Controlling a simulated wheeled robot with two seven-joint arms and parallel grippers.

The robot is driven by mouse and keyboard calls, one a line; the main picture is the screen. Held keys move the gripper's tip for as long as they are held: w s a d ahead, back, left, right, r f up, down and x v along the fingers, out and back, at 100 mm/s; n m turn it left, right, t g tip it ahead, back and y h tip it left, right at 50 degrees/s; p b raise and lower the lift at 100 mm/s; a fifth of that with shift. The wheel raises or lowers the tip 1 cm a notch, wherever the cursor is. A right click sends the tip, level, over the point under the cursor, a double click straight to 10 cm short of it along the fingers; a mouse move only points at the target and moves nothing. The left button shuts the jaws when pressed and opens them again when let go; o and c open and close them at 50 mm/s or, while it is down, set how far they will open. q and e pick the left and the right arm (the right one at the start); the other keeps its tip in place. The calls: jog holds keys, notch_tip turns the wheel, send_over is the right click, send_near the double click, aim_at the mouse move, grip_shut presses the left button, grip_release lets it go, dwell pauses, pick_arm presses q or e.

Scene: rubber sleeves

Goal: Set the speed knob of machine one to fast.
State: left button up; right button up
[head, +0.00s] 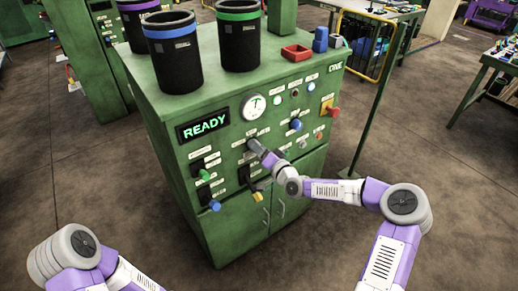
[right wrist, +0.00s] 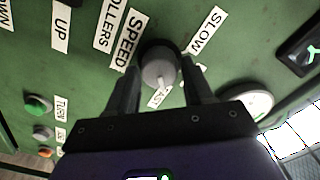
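Machine one (head: 225,235) is a green cabinet with a lit READY display and a ONE sign. Its speed knob (right wrist: 158,68) is a round grey knob on a black collar, beside the SPEED label (right wrist: 130,40). The SLOW label (right wrist: 206,31) is at its upper right, and a partly hidden FAST label (right wrist: 160,96) is below it. The knob's pale pointer is directed down toward the FAST label. My right gripper (head: 256,147) is at the panel; in the right wrist view its open fingers (right wrist: 161,66) straddle the knob with small gaps. My left gripper is out of view.
A round gauge (head: 253,106) is above the gripper. A green button (head: 204,174), a blue knob (head: 214,205) and a yellow-handled control (head: 257,195) sit nearby on the panel. Black bins (head: 172,60) and a red tray (head: 296,53) stand on top.

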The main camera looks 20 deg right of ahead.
jog(key=shift+o, duration=1.1)
jog(key=p+v, duration=0.1)
jog(key=v, duration=0.6)
jog(key=shift+s+p, duration=0.3)
